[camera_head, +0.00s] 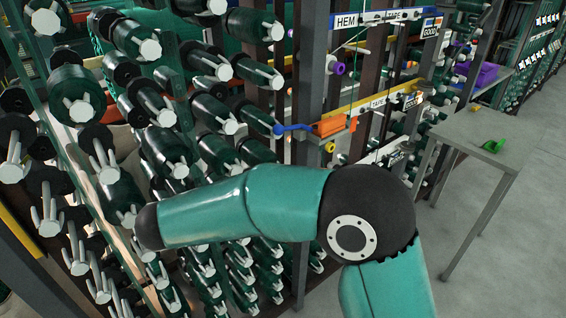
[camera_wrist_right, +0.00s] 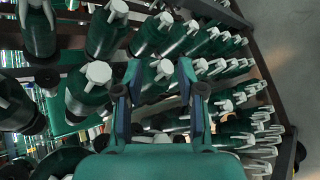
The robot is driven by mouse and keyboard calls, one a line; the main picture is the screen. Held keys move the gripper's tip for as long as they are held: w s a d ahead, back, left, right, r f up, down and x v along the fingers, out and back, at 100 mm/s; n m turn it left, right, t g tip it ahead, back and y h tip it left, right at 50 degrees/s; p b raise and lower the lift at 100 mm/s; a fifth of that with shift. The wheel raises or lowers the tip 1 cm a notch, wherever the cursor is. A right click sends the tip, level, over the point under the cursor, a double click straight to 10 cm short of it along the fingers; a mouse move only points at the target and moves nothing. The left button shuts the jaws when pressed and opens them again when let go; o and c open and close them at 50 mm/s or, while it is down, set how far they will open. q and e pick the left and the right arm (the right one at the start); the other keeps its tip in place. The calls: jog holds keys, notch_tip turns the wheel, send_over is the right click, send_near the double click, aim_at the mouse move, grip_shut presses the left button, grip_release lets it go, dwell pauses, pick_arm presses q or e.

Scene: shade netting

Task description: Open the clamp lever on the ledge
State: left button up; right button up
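The clamp has an orange body (camera_head: 335,124) and sits on a small ledge (camera_head: 328,143) on the rack post. Its blue lever (camera_head: 293,129) sticks out to the left of the orange body, roughly level. My right arm crosses the head view below the clamp, and its gripper does not show there. In the right wrist view my right gripper (camera_wrist_right: 160,92) has its two fingers spread apart with nothing held between them. It faces rows of green rolls, and the clamp does not show in that view. My left gripper is not in view.
Racks of green netting rolls (camera_head: 211,110) with pale protruding ends fill the left and middle. A grey table (camera_head: 468,131) with a green item (camera_head: 495,146) stands at the right. Labelled rails carry purple and other small spools near the clamp. The floor at the right is clear.

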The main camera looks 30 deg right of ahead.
aim_at(281, 132)
notch_tip(281, 132, up, 15)
jog(key=s+d+m+t+h, duration=0.1)
jog(key=d+m+t+h, duration=0.1)
jog(key=m+h, duration=0.15)
jog(key=shift+n+h, duration=0.35)
jog(key=p+x, duration=0.1)
jog(key=x, duration=1.5)
jog(key=shift+s+d+f, duration=0.1)
jog(key=shift+f, duration=0.05)
grip_shut()
jog(key=shift+f, duration=0.1)
